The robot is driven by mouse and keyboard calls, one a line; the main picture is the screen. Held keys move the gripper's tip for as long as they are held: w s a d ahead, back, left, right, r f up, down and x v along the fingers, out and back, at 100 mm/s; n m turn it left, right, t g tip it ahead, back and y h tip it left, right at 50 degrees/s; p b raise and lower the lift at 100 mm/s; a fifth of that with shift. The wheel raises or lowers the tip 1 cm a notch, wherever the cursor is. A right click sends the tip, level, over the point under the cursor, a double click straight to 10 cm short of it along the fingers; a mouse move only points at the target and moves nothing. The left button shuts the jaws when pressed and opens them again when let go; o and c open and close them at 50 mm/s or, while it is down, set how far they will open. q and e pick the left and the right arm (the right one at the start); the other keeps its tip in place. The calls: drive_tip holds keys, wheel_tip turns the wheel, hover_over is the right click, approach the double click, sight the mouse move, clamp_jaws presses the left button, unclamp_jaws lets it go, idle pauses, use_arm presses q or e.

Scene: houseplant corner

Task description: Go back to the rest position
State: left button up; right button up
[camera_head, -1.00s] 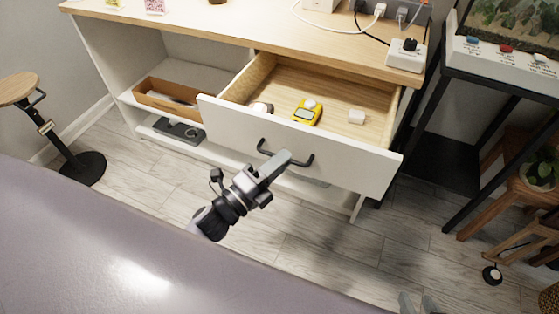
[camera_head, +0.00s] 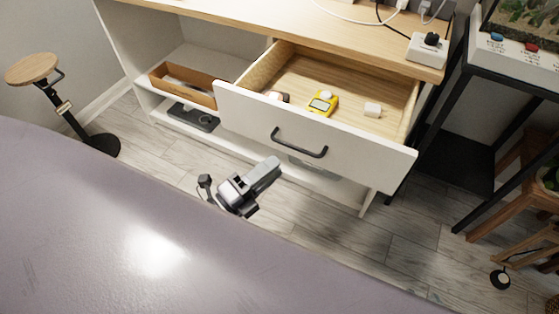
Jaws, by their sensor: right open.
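My left gripper (camera_head: 264,173) is in front of the white drawer front (camera_head: 330,128), below and to the left of its dark bar handle (camera_head: 299,147). A gap shows between the fingers and the handle, and nothing is seen held. The fingers look like one block from this angle, so I cannot tell whether they are apart. My right gripper is not in view. The drawer stands pulled out. In it lie a yellow device with a display (camera_head: 322,103), a small white block (camera_head: 372,109) and a partly hidden small dark and pinkish thing (camera_head: 278,97).
The desk (camera_head: 350,34) carries a white socket box (camera_head: 427,48) and cables. An orange-brown tray (camera_head: 184,86) stands on its left shelf. A wooden-topped stool (camera_head: 33,69) stands at left, a black tank stand (camera_head: 455,130) at right. The floor (camera_head: 330,215) before the desk is mostly clear.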

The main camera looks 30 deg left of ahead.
use_arm(q)
drive_tip(key=shift+s+a, duration=0.1)
drive_tip(key=shift+s, duration=0.1)
idle(0.5)
drive_tip(key=s+f+n+g+y, duration=0.65)
drive_tip(key=s+f+n, duration=0.25)
drive_tip(key=n, duration=1.2)
wheel_tip(320, 180, up, 12)
drive_tip(key=s+g+p, duration=0.1)
drive_tip(key=p, duration=1.3)
drive_tip(key=shift+a+f, duration=0.25)
drive_tip(key=shift+a, duration=0.2)
drive_tip(key=shift+f, duration=0.1)
